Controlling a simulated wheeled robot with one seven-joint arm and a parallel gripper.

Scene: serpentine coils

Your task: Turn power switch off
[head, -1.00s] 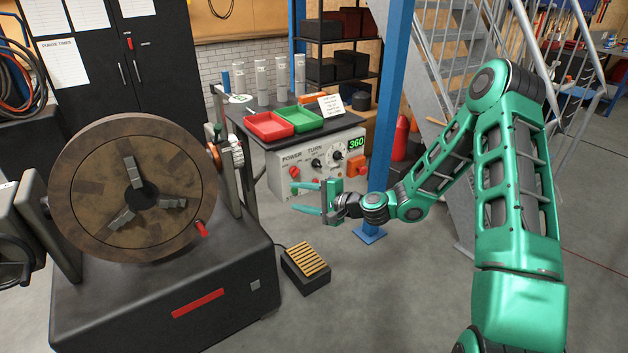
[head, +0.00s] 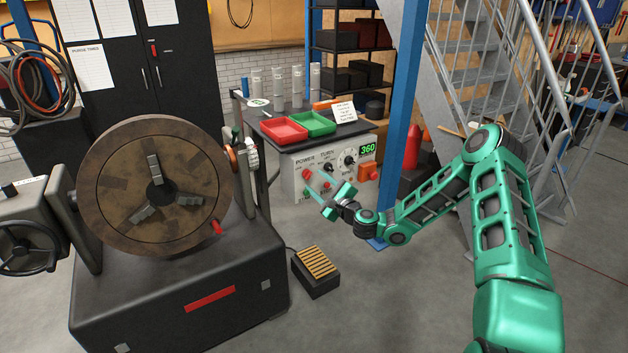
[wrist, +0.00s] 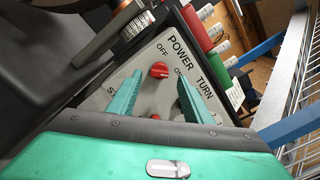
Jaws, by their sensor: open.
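The power switch is a red knob (wrist: 159,70) on the light control panel (wrist: 145,65), under the word POWER, with OFF and ON printed around it. Which mark it points to is too small to tell. In the head view, the panel (head: 331,160) is the front of the bench unit, and the knob is small at its upper left. My gripper (head: 316,180) is in front of the panel's left part. In the wrist view my gripper (wrist: 160,80) is open, with the knob between the two green fingertips in the picture. Contact cannot be told.
A second red button (wrist: 155,117) shows lower between the fingers. A blue post (head: 402,110) stands right of the bench, beside my arm. A large round chuck machine (head: 155,185) stands left. A foot pedal (head: 316,270) lies on the floor below my gripper.

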